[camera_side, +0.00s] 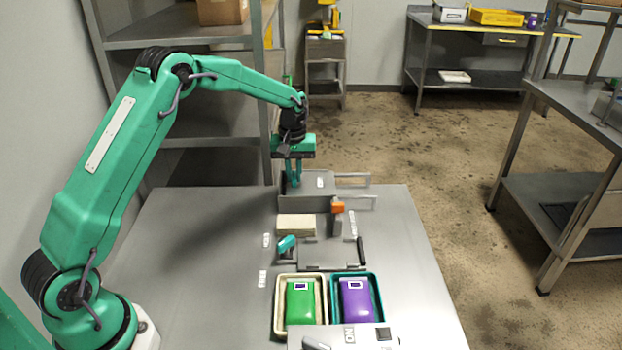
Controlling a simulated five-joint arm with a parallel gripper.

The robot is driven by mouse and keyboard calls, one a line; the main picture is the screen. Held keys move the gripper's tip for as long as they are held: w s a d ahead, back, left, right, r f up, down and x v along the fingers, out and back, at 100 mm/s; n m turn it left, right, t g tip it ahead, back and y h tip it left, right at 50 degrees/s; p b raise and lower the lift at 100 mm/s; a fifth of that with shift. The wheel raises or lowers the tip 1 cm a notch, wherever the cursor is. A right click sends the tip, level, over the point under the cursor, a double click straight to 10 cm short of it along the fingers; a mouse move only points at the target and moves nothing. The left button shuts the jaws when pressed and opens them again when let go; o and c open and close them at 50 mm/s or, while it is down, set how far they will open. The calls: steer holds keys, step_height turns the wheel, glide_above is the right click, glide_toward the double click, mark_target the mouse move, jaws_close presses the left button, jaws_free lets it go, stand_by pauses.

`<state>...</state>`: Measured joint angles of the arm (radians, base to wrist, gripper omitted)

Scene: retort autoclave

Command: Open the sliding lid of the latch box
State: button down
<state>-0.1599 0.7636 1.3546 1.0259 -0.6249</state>
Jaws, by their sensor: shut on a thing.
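The latch box (300,203) is a low grey metal box at the far end of the table, with thin rails reaching out to its right. Its flat grey sliding lid (325,187) carries a small white label. My gripper (291,184) points down at the left end of the lid, with its green fingers shut on the lid there. The exact point of grip is small and partly hidden by the fingers. An orange-topped grey piece (337,208) stands in front of the box.
A cream block (296,226), a teal-handled piece (286,245) and a grey plate fixture (328,254) lie nearer. Cream (278,310) and teal (378,305) trays hold green and purple packs. A grey switch box (350,338) stands in front. The table's left side (200,250) is clear.

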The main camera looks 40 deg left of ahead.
mark_target(333, 182)
steer(key=w+d, duration=0.7)
steer(key=shift+w, duration=0.25)
steer(key=c, duration=1.4)
jaws_free()
steer(key=shift+s+d, duration=0.1)
steer(key=shift+c, duration=0.2)
step_height(333, 182, up, 8)
